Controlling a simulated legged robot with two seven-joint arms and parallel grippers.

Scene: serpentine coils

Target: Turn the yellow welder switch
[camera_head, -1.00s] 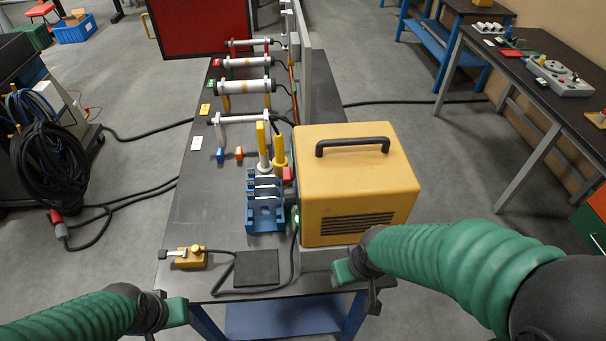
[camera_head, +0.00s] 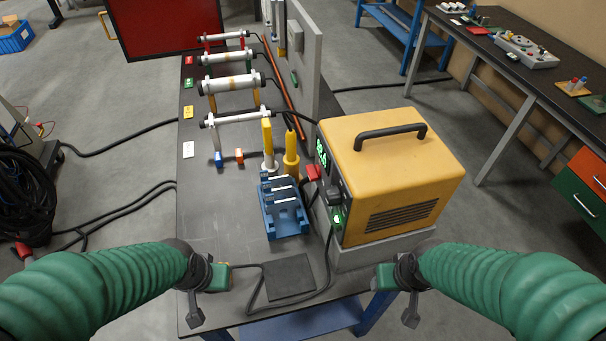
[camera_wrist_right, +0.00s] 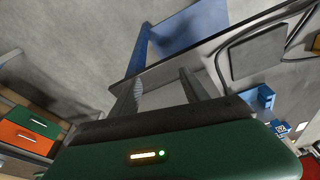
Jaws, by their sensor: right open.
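The yellow welder (camera_head: 395,165) stands on a grey base at the right of the dark bench, with a black handle on top. Its panel faces left and shows at a slant, with a lit green display (camera_head: 321,155), a dark knob (camera_head: 333,194) and a green-lit switch (camera_head: 338,219). I cannot tell any yellow marking on the switch. My right gripper (camera_head: 396,292) is in front of the welder's near side, apart from it. Its two fingers show spread and empty in the right wrist view (camera_wrist_right: 160,90). My left gripper (camera_head: 208,295) is by the bench's near left corner; its fingertips are unclear.
A blue rack (camera_head: 286,222) stands left of the welder, with yellow-handled tools (camera_head: 291,155) behind it. Several coils on posts (camera_head: 228,84) line the far bench. A black mat (camera_head: 289,278) and a cable lie at the front. The bench surface left of the rack is clear.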

